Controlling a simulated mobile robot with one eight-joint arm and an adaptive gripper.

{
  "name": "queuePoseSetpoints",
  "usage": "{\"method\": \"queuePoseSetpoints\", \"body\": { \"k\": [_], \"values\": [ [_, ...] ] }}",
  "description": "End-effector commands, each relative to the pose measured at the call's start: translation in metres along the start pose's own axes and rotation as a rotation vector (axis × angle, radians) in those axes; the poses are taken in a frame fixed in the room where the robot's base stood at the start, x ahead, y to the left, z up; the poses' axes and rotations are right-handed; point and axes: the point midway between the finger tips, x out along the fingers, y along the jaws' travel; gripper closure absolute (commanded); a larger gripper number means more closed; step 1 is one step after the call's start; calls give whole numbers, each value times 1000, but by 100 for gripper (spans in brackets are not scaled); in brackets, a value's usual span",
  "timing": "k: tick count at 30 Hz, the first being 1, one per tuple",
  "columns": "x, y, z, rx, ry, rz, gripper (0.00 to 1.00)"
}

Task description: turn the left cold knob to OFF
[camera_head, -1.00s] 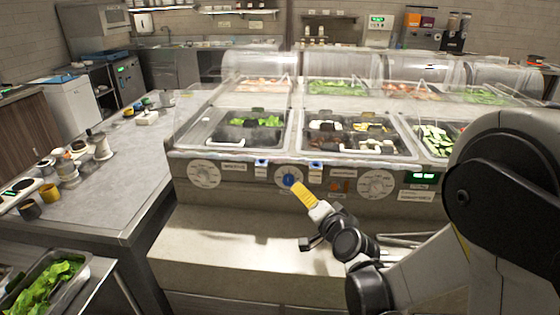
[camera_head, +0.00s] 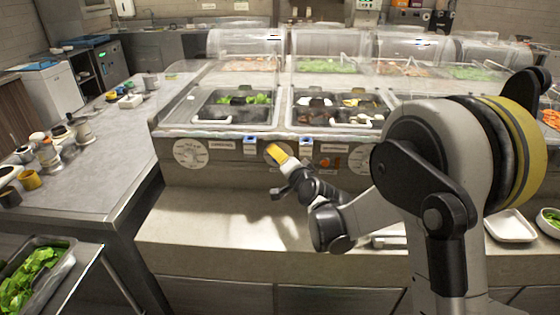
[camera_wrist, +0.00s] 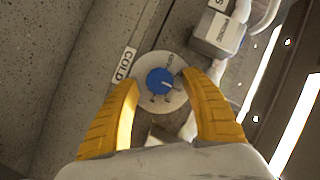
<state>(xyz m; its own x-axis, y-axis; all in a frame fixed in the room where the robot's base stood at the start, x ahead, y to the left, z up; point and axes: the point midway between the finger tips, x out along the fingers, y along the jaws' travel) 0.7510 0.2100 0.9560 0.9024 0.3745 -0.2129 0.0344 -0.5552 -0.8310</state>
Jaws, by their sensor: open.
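The cold knob (camera_wrist: 160,82) is a small blue knob on a round pale dial plate. In the wrist view a label reading COLD (camera_wrist: 124,65) sits beside it, and a white mark on the knob points roughly right. The small print on the plate is too small to read. My gripper (camera_wrist: 162,90) is open, with its two yellow fingers on either side of the dial. I cannot tell whether they touch the knob. In the head view my gripper (camera_head: 276,153) is at the front panel of the counter and hides the blue knob.
Large white dials flank it on the panel, one left (camera_head: 190,153) and one partly behind my arm (camera_head: 362,158). Food wells with clear covers (camera_head: 235,107) are above. The pale ledge (camera_head: 200,225) below the panel is mostly clear. In the wrist view a grey box (camera_wrist: 217,33) protrudes nearby.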

Motion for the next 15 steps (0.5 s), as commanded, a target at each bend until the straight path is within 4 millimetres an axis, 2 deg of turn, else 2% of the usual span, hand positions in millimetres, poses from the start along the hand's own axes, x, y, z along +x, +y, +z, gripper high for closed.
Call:
{"method": "queuePoseSetpoints", "body": {
  "k": [4, 5, 9, 10, 15],
  "values": [
    [0, 0, 0, 0, 0, 0, 46],
    [0, 0, 0, 0, 0, 0, 50],
    [0, 0, 0, 0, 0, 0, 93],
    [0, 0, 0, 0, 0, 0, 99],
    [0, 0, 0, 0, 0, 0, 100]
  ]
}}
